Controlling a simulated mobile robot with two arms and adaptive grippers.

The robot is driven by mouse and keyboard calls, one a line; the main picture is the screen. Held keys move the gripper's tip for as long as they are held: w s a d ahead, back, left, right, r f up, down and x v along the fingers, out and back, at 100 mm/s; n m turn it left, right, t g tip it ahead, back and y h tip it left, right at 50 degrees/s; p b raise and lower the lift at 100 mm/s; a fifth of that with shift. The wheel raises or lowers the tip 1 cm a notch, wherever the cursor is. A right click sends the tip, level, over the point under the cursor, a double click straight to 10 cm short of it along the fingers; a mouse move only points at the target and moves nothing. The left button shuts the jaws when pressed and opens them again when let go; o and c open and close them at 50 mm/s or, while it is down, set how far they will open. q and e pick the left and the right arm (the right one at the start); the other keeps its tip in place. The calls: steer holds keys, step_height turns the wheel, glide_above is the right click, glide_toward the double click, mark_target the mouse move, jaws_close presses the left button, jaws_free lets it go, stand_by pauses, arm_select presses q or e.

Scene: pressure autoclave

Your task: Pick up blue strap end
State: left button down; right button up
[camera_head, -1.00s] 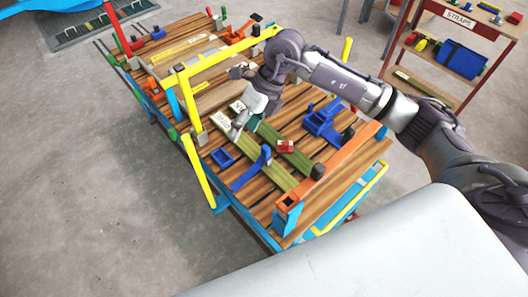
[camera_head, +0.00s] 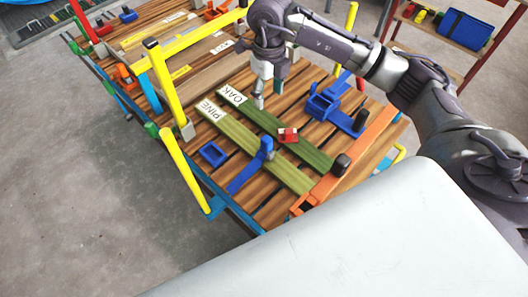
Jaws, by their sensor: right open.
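Several blue parts lie on the slatted table; I cannot tell which one is the blue strap end. A blue strap-like piece with a raised end (camera_head: 252,166) lies across the PINE board. A small blue open frame (camera_head: 212,153) lies to its left. A larger blue buckle-like piece (camera_head: 335,108) lies right of the OAK board. My right gripper (camera_head: 268,92) points down above the far part of the OAK board (camera_head: 262,119), fingers apart and empty. It is apart from the blue pieces. My left gripper is out of view.
The PINE board (camera_head: 238,135) lies beside the OAK board, with a small red block (camera_head: 288,135) on the latter. Yellow posts (camera_head: 168,88) stand along the table's left side. An orange bar (camera_head: 352,155) crosses the near right end. A shelf rack (camera_head: 450,25) stands behind.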

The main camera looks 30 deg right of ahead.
steer(key=b, duration=0.5)
glide_above(267, 138)
step_height(267, 138, down, 7)
step_height(267, 138, down, 9)
steer(key=shift+f, duration=0.1)
step_height(267, 138, down, 5)
steer(key=shift+a+f+p, duration=0.1)
steer(key=shift+p, duration=0.65)
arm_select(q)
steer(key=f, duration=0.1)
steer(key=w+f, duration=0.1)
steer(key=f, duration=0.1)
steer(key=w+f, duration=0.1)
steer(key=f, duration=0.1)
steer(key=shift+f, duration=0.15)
arm_select(e)
jaws_close()
